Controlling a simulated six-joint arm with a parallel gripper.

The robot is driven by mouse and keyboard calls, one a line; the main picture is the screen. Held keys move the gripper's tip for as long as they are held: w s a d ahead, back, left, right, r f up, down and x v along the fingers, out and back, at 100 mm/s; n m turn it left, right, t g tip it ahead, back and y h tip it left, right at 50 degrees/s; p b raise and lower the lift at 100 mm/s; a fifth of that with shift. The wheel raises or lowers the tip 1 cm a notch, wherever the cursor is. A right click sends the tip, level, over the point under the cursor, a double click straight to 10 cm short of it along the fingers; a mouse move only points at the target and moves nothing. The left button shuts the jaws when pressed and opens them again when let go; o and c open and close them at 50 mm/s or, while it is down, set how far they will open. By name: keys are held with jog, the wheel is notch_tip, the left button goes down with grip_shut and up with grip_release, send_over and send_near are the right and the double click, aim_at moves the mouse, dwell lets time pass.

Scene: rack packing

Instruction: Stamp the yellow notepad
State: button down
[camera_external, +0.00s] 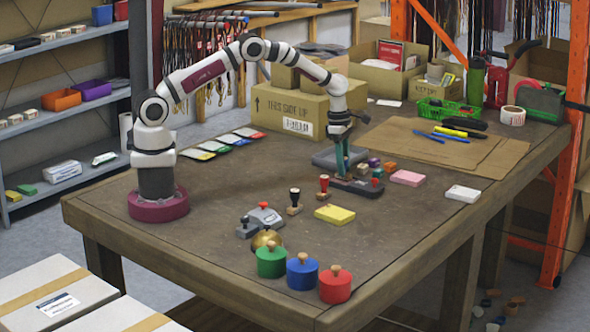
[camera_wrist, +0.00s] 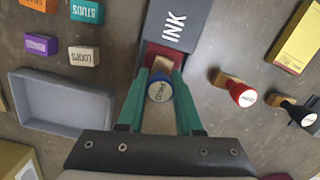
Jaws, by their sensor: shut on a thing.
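My gripper (camera_external: 343,170) reaches down over the ink pad (camera_external: 358,187) at the middle of the table. In the wrist view its teal fingers are shut on a stamp with a blue round top (camera_wrist: 160,90) and a wooden block. The block is at the red pad, in front of the dark lid marked INK (camera_wrist: 173,28); I cannot tell whether it touches. The yellow notepad (camera_external: 335,214) lies flat, apart from the gripper, and shows at the right edge of the wrist view (camera_wrist: 292,58).
A red-handled stamp (camera_external: 324,187) and a black-handled stamp (camera_external: 294,199) stand near the notepad. A grey tray (camera_wrist: 62,115) and small coloured blocks (camera_wrist: 84,12) lie close to the gripper. Red, blue and green pots (camera_external: 335,285) stand at the front edge.

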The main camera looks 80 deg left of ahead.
jog(key=shift+f, duration=0.3)
dwell(0.8)
jog(key=shift+r, duration=3.6)
jog(key=shift+d, duration=0.1)
jog(key=s+d+m, duration=0.2)
jog(key=d+m, duration=0.2)
jog(key=d, duration=0.7)
jog(key=m+g, duration=0.1)
jog(key=m, duration=0.4)
send_over(334, 212)
jog(key=shift+h, duration=0.3)
jog(key=shift+s+a+f, duration=0.1)
jog(key=shift+a+f, duration=0.05)
jog(key=shift+f, duration=1.25)
jog(key=shift+a+f, duration=0.1)
jog(key=shift+f, duration=1.3)
jog(key=shift+f, duration=0.6)
